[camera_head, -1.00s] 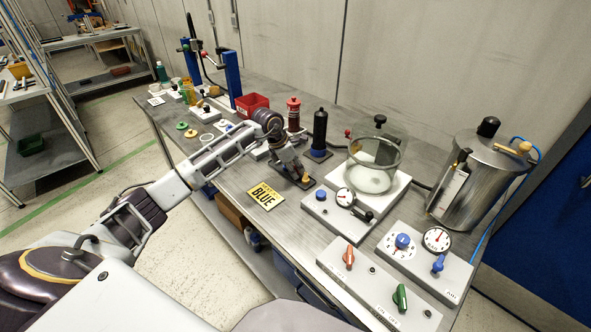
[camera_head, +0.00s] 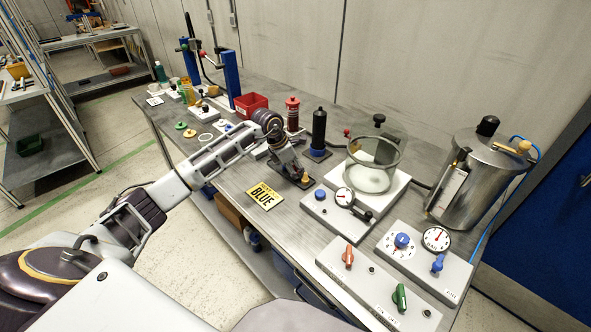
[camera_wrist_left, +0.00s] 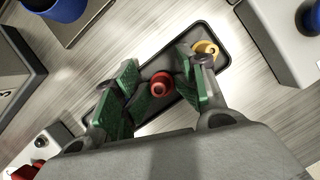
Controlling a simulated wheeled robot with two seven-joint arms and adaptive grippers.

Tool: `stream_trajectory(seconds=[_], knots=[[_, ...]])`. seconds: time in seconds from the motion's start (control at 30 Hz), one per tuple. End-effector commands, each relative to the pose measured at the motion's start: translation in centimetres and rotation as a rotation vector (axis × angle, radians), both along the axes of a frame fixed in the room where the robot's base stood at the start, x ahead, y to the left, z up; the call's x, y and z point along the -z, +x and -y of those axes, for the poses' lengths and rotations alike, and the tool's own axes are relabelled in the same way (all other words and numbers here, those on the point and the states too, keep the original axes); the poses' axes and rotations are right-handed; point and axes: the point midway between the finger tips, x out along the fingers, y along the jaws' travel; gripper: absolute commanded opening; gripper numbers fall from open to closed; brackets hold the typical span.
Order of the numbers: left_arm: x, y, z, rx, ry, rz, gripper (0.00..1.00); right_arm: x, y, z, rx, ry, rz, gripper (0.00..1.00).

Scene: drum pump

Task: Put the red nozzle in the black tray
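The black tray (camera_head: 291,187) lies on the bench below my left gripper (camera_head: 292,174). In the left wrist view, the tray (camera_wrist_left: 160,63) runs diagonally beneath the fingers. The red nozzle (camera_wrist_left: 161,84) is seen between the green finger pads of my left gripper (camera_wrist_left: 160,88), over the tray floor. The fingers are apart, with gaps visible beside the nozzle. A yellow nozzle (camera_wrist_left: 205,47) is at the tray's right end, just beyond the right finger; it also shows in the head view (camera_head: 305,178). The gripper hides the red nozzle in the head view. My right gripper is not in view.
A yellow "BLUE" card (camera_head: 264,195) lies left of the tray. A black cylinder (camera_head: 319,130) and a red one (camera_head: 292,113) stand behind. A gauge block (camera_head: 340,212) and glass chamber (camera_head: 375,160) stand to the right. A red bin (camera_head: 251,104) is further back.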

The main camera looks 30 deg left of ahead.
Motion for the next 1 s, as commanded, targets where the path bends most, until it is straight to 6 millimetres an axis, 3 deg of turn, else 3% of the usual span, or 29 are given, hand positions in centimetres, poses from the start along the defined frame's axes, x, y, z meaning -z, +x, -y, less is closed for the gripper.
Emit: stream_trajectory(seconds=[0.03, 0.37, 0.53, 1.0], knots=[[1.2, -0.6, 0.0, 0.002, 0.006, -0.027, 0.32, 0.0, 0.0, 0.0, 0.0, 0.0, 0.0, 0.4], [-0.2, -0.6, 0.0, 0.002, 0.006, -0.024, 0.32, -0.3, -1.5, 0.5, -0.001, -0.003, -0.01, 0.4], [-2.6, -1.0, -0.7, 0.001, 0.007, -0.015, 0.32, 0.1, -2.5, 1.0, -0.001, -0.01, -0.025, 0.4], [-9.4, -2.9, -2.4, 0.001, 0.004, -0.007, 0.32, -0.2, -0.2, 0.7, -0.002, -0.006, 0.002, 0.4]])
